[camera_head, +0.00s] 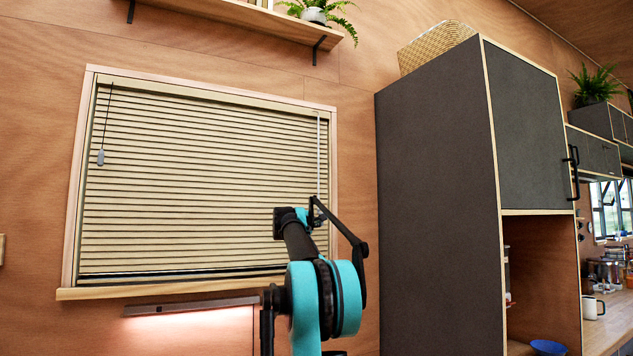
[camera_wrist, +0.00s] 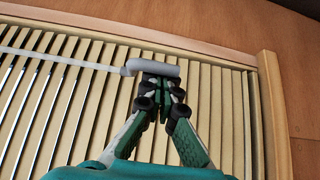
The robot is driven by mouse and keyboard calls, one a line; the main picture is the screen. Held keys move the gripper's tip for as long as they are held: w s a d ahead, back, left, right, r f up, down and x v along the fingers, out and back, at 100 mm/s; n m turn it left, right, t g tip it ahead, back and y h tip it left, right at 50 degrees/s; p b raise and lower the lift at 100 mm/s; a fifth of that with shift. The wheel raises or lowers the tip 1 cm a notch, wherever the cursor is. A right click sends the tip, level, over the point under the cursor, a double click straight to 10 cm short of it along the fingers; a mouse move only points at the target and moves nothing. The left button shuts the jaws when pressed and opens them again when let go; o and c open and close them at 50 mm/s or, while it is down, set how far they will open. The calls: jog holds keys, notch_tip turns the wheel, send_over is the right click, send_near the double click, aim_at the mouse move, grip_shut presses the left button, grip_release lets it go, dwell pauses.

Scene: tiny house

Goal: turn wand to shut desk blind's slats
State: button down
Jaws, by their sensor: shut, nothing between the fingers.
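The desk blind (camera_head: 200,180) hangs in a wooden window frame, with its pale slats lowered. The slats lie close together, with thin dark lines between them. In the wrist view the blind (camera_wrist: 103,100) shows bright gaps between slats at the left. The thin white wand (camera_head: 318,150) hangs near the blind's right edge. In the wrist view the wand (camera_wrist: 152,67) has a thicker end just beyond my fingertips. My gripper (camera_wrist: 161,88) is shut and empty, its black tips right at that end; I cannot tell if they touch. In the head view my arm hides the wand's lower part.
A pull cord with a grey tassel (camera_head: 100,157) hangs at the blind's left. A tall dark cabinet (camera_head: 437,200) stands close on the right of the window. A shelf (camera_head: 245,18) with a plant is above. A light bar (camera_head: 190,306) sits under the sill.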

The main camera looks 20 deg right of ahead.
jog(key=shift+w+a, duration=0.5)
jog(key=v, duration=0.9)
dwell(0.6)
jog(key=s+a+f+m+g+y, duration=0.25)
jog(key=s+f, duration=0.35)
jog(key=f, duration=0.6)
jog(key=s+a+f+m+g+y, duration=0.1)
jog(key=s+a+f+m, duration=0.15)
jog(key=s+f, duration=0.65)
jog(key=s+a+f+m+g+y, duration=0.1)
jog(key=s+a+f+g+y, duration=0.15)
jog(key=f, duration=1.35)
jog(key=s+a+f+y, duration=0.2)
jog(key=s+a+f, duration=0.3)
jog(key=s+f, duration=0.3)
jog(key=s+a+f+m+g+y, duration=0.1)
jog(key=s+a+f+y, duration=0.2)
jog(key=s+a+f, duration=0.3)
jog(key=s+a+f+m+y, duration=0.1)
jog(key=s+a+f, duration=0.5)
jog(key=s+f, duration=0.6)
jog(key=shift+s+f+g+y, duration=0.25)
jog(key=shift+s+g+y, duration=0.2)
jog(key=shift+y, duration=0.25)
